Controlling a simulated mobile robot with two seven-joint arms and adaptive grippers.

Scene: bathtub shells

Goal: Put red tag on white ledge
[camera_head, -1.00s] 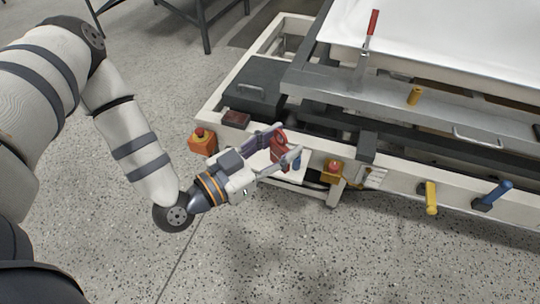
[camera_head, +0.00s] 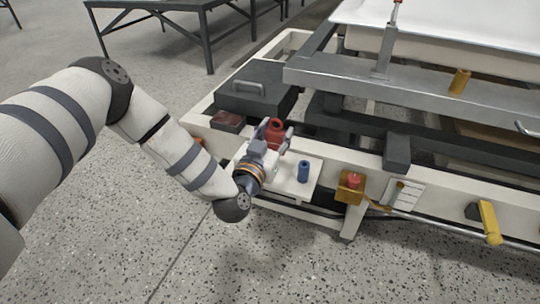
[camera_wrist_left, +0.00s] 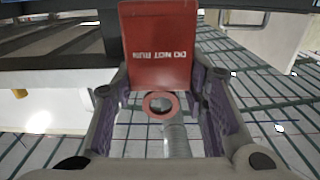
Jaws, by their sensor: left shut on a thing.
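The red tag (camera_head: 275,128) is held between the fingers of my left gripper (camera_head: 275,138). In the left wrist view the tag (camera_wrist_left: 158,48) is a flat red plate lettered "DO NOT RUN", with a ring at its near end between the purple-padded fingers (camera_wrist_left: 165,110). The white ledge (camera_head: 298,190) is a small shelf at the front of the pale frame, with a blue cylinder (camera_head: 303,172) standing on it. My left gripper is beside the ledge's left and far part, partly hiding it; its exact height above it is unclear. My right gripper is out of view.
A dark box with a handle (camera_head: 250,88) and a dark red block (camera_head: 228,121) lie behind the gripper. A red button on a yellow base (camera_head: 352,186) is right of the ledge. A yellow handle (camera_head: 489,222) is farther right. Speckled floor is open in front.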

